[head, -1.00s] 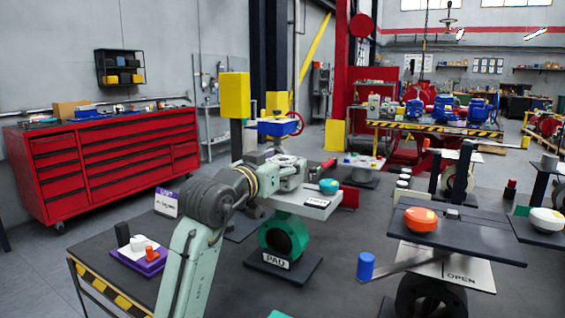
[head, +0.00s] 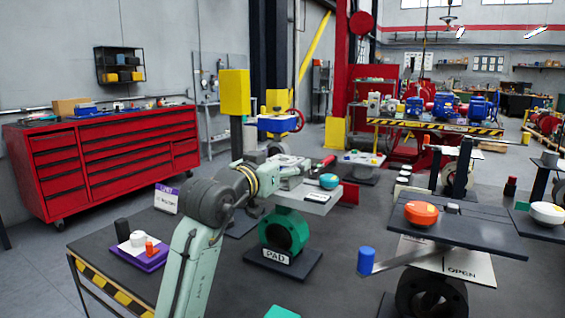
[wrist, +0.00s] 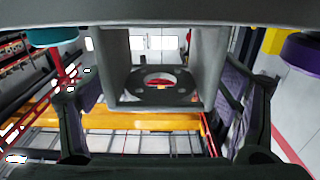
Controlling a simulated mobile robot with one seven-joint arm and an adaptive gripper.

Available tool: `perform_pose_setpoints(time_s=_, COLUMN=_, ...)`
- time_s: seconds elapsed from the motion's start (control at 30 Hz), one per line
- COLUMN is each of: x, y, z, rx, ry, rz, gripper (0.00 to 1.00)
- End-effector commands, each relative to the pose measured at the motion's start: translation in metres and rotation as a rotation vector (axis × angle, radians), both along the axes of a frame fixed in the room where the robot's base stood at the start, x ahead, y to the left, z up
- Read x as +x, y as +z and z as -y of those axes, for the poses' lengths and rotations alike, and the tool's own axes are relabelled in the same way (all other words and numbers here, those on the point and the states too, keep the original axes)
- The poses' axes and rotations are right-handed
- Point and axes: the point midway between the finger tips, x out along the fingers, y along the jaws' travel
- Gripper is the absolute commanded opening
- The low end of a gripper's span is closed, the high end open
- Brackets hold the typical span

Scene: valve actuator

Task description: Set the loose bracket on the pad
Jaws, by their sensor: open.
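My gripper (head: 290,176) is over the grey plate (head: 318,204) on top of the green valve body marked PAD (head: 275,257). In the wrist view my gripper (wrist: 162,124) is open, with one finger at each side. A grey bracket (wrist: 113,68) with two upright walls and a plate with a round hole shows between and beyond the fingers, with gaps visible at both sides. In the head view the bracket is small and partly hidden by my gripper, so its exact contact with the plate is unclear.
A teal round piece (head: 329,181) sits on the plate close to my gripper. A purple tray (head: 152,259) with small parts is at the left. A blue cylinder (head: 366,261) and a dark table with an orange dome (head: 420,213) are at the right.

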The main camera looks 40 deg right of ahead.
Motion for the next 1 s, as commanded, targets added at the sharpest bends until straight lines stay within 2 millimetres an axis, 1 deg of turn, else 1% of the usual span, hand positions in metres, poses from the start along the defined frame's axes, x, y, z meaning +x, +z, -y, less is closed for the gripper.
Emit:
perform_pose_setpoints(time_s=0.13, x=-0.001, y=-0.001, z=-0.003, rx=0.001, ry=0.0, rz=-0.002, gripper=0.82)
perform_pose_setpoints(time_s=0.23, x=-0.005, y=-0.001, z=-0.014, rx=0.001, ry=0.002, rz=0.0, gripper=0.82)
perform_pose_setpoints(time_s=0.37, x=-0.014, y=0.0, z=-0.037, rx=-0.001, ry=0.002, rz=-0.001, gripper=0.82)
perform_pose_setpoints(time_s=0.5, x=-0.026, y=0.0, z=-0.066, rx=-0.002, ry=0.003, rz=0.001, gripper=0.82)
perform_pose_setpoints(time_s=0.7, x=-0.04, y=0.0, z=-0.098, rx=-0.001, ry=0.001, rz=0.001, gripper=0.82)
perform_pose_setpoints(time_s=0.83, x=-0.044, y=0.0, z=-0.108, rx=0.0, ry=0.001, rz=0.0, gripper=0.82)
perform_pose_setpoints(time_s=1.0, x=-0.046, y=0.0, z=-0.112, rx=0.0, ry=0.0, rz=-0.001, gripper=0.82)
